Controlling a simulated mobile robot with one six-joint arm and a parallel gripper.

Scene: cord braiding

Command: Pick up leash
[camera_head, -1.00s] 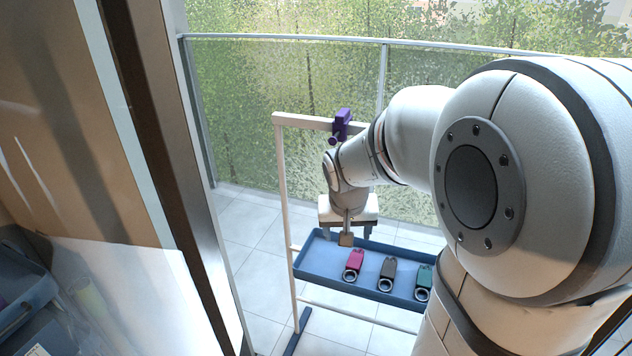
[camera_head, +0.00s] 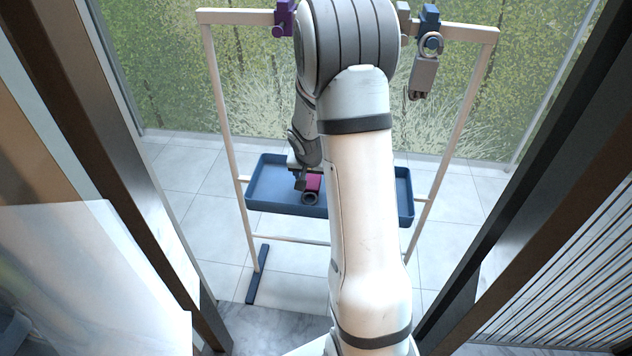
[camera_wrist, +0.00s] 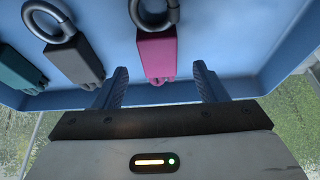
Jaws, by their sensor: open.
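Leash-like pieces, each a block with a metal ring, lie in a blue tray (camera_head: 398,211). The magenta leash (camera_head: 313,182) also shows in the wrist view (camera_wrist: 157,56), its ring toward the top edge. Left of it there lie a dark grey leash (camera_wrist: 75,62) and a teal leash (camera_wrist: 20,72); my arm hides both in the head view. My gripper (camera_wrist: 160,74) is open, with one finger on each side of the magenta leash's lower end and a gap on both sides. I cannot tell its height above the tray floor.
A pale frame (camera_head: 225,120) stands around the tray. A purple clamp (camera_head: 285,18) and a blue clamp (camera_head: 430,18) sit on its top bar. A grey-brown piece (camera_head: 424,72) hangs below the blue one. Dark door posts (camera_head: 510,170) flank the opening.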

